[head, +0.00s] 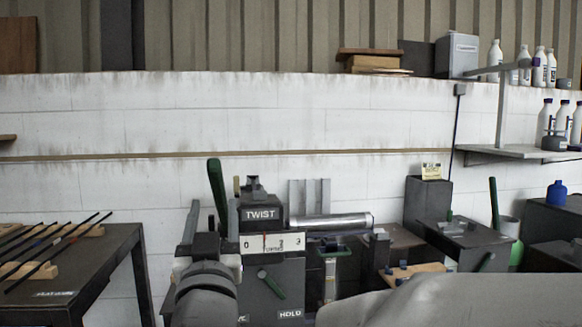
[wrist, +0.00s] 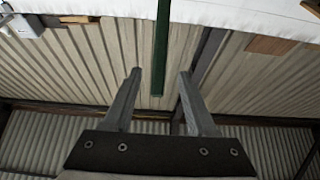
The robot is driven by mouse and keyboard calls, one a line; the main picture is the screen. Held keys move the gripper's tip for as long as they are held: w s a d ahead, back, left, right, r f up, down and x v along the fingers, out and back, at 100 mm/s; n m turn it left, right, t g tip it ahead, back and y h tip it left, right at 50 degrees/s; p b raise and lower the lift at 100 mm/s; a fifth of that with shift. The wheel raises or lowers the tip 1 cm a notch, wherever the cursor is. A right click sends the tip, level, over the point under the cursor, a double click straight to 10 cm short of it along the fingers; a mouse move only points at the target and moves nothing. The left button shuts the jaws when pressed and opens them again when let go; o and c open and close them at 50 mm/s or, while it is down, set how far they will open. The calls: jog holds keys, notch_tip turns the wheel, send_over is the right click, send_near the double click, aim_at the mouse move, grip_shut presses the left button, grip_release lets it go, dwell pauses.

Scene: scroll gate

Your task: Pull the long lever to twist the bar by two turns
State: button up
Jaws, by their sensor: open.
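The long green lever (head: 216,187) stands nearly upright at the left of the dark machine marked TWIST (head: 262,214). In the wrist view the green lever (wrist: 162,45) reaches down between the fingertips of my gripper (wrist: 158,74), with gaps on both sides. My gripper is open and holds nothing. In the head view, my wrist and arm cover the lever's lower part. A silver bar (head: 335,220) lies level to the right of the machine head. A white scale (head: 272,244) shows 0 at left, 3 at right and a thin red mark near the middle.
A short green lever (head: 271,284) is on the machine front, above a HOLD label (head: 290,314). A dark table (head: 110,245) with several rods stands at left. Dark stands (head: 465,238) are at right. A shelf (head: 520,153) with bottles is on the white wall.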

aim_at(217, 186)
jog(key=p+x, duration=0.4)
jog(key=x, duration=0.5)
jog(key=shift+w+r, duration=0.1)
jog(key=shift+w, duration=0.05)
grip_shut()
dwell(1.1)
